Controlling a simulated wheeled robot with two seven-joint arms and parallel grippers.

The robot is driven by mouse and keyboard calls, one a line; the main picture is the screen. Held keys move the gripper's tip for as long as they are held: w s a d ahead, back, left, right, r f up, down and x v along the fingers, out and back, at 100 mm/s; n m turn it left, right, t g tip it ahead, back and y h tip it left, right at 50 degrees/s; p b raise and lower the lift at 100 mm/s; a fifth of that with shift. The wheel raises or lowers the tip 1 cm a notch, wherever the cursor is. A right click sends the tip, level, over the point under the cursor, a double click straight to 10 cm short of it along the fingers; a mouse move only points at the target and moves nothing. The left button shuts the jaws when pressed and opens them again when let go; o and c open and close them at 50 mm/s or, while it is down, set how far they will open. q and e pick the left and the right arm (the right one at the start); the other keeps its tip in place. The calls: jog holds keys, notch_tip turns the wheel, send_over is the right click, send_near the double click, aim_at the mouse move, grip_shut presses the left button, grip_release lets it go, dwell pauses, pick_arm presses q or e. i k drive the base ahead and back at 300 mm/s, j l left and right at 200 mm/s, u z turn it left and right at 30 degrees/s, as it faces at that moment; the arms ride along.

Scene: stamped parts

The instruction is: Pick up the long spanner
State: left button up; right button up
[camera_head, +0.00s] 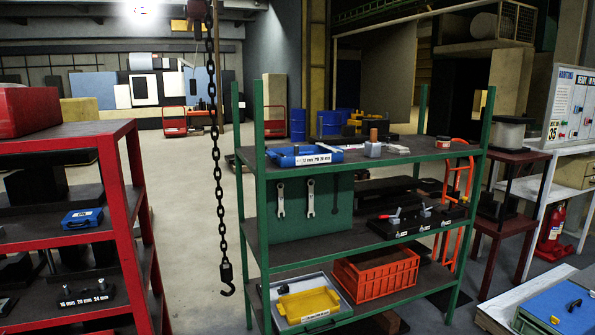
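Two pale metal spanners hang upright side by side on a green panel (295,230) at the middle level of the green shelf unit. The left spanner (281,200) and the right spanner (310,198) look close in length; the right one seems slightly longer. A dark spanner-like shape (336,197) shows to their right; I cannot tell whether it is a tool or a painted outline. Neither of my grippers is in view, and nothing touches the spanners.
The green shelf unit (262,215) holds a blue tray (300,155), an orange crate (376,272) and a yellow bin (309,304). A chain with a hook (224,272) hangs left of it. A red shelf unit (118,200) stands at left. Floor between them is clear.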

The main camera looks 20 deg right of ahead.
aim_at(333, 150)
jog(key=l+z, duration=0.3)
jog(key=l, duration=0.35)
jog(key=l+z, duration=0.25)
jog(key=l, duration=0.45)
jog(key=i, duration=0.15)
